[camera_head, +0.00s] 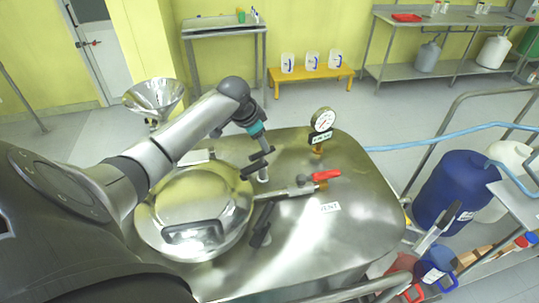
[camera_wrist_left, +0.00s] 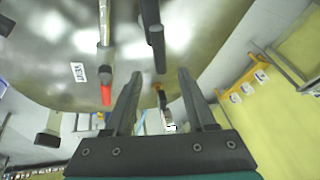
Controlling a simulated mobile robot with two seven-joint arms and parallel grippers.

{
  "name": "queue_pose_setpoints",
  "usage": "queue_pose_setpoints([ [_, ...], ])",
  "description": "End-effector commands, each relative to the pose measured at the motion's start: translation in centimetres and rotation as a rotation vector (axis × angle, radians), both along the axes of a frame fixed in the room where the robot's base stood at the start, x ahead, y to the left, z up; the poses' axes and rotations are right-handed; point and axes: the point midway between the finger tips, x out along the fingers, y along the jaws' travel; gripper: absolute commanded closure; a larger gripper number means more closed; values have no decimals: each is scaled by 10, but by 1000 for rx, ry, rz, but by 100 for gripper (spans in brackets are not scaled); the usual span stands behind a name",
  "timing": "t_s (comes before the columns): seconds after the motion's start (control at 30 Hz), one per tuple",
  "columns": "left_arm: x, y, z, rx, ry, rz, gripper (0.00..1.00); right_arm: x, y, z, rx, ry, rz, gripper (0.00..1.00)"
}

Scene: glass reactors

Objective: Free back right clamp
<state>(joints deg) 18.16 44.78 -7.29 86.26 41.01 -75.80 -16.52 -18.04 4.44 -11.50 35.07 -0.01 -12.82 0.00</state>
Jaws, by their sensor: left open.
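The back right clamp (camera_head: 257,164) is a dark bar at the right rim of the round steel lid (camera_head: 195,200). It also shows in the left wrist view (camera_wrist_left: 152,35), beyond my fingertips and in line with the space between them. My left gripper (camera_head: 263,149) is over the clamp, partly hidden behind my wrist in the head view. In the left wrist view, the left gripper (camera_wrist_left: 157,76) is open and appears empty. I cannot tell whether a finger touches the clamp. My right gripper is not in view. Another dark clamp (camera_head: 262,225) lies nearer on the lid's right side.
A valve with a red handle (camera_head: 325,175) and its pipe lie just right of the clamps. A pressure gauge (camera_head: 322,121) stands behind it on the steel reactor top (camera_head: 340,215). A steel funnel (camera_head: 153,97) is behind the lid.

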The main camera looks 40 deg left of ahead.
Motion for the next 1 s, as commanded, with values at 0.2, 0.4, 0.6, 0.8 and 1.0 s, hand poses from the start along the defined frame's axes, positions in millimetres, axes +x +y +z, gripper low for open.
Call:
queue_pose_setpoints([
  [0.2, 15, 1, -34, -3, 1, 1, 44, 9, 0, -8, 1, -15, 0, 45],
  [0.4, 28, 3, -61, -1, 0, 1, 44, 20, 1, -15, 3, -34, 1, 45],
  [0.6, 39, 4, -84, -1, 0, 1, 44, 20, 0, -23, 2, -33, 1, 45],
  [0.8, 46, 6, -98, 0, -1, 0, 44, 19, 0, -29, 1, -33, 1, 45],
  [1.0, 48, 7, -103, 1, 0, -1, 44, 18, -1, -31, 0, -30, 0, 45],
])
